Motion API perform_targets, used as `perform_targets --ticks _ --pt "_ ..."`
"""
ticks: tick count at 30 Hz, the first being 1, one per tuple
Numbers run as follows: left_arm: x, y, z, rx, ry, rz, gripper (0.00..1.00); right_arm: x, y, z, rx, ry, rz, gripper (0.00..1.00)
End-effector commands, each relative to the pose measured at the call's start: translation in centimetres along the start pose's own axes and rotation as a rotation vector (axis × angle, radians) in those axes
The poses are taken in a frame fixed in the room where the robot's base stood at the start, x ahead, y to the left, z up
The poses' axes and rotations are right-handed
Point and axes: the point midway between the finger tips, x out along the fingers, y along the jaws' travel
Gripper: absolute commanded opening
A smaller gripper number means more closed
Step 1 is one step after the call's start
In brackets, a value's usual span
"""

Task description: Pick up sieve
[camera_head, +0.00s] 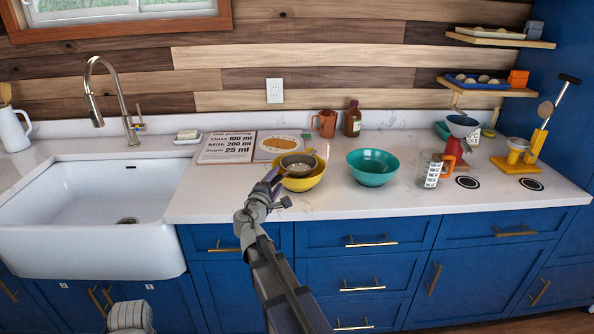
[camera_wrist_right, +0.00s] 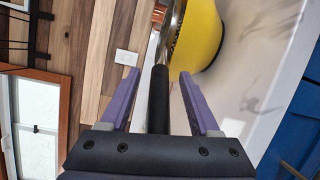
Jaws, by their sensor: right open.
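The sieve (camera_head: 298,161) has a round metal basket resting in the yellow bowl (camera_head: 305,183) on the white counter. In the right wrist view its dark handle (camera_wrist_right: 158,112) lies between the two purple fingers of my right gripper (camera_wrist_right: 157,77). The fingers stand apart with a gap on each side of the handle. The metal rim and the yellow bowl (camera_wrist_right: 203,38) show beyond the fingertips. In the head view my right gripper (camera_head: 272,183) is open at the bowl's left side and hides most of the handle. My left gripper is not in view.
A teal bowl (camera_head: 373,168) stands right of the yellow bowl. A recipe board (camera_head: 228,147) lies behind left, with a copper mug (camera_head: 325,123) and brown bottle (camera_head: 353,119) behind. A glass measuring jug (camera_head: 431,170) stands farther right. The sink (camera_head: 95,215) is left.

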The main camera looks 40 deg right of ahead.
Motion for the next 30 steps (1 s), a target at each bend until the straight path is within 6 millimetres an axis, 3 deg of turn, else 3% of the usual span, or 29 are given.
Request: perform_targets --ticks 2,18,30 --pt "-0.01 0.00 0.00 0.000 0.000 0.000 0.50 -0.05 0.00 0.01 0.000 0.000 0.000 0.63" --pt "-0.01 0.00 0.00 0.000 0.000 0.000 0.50 -0.07 0.00 0.01 0.000 -0.001 0.000 0.02" --pt "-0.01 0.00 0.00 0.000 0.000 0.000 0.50 -0.07 0.01 0.01 0.000 -0.001 0.000 0.00"
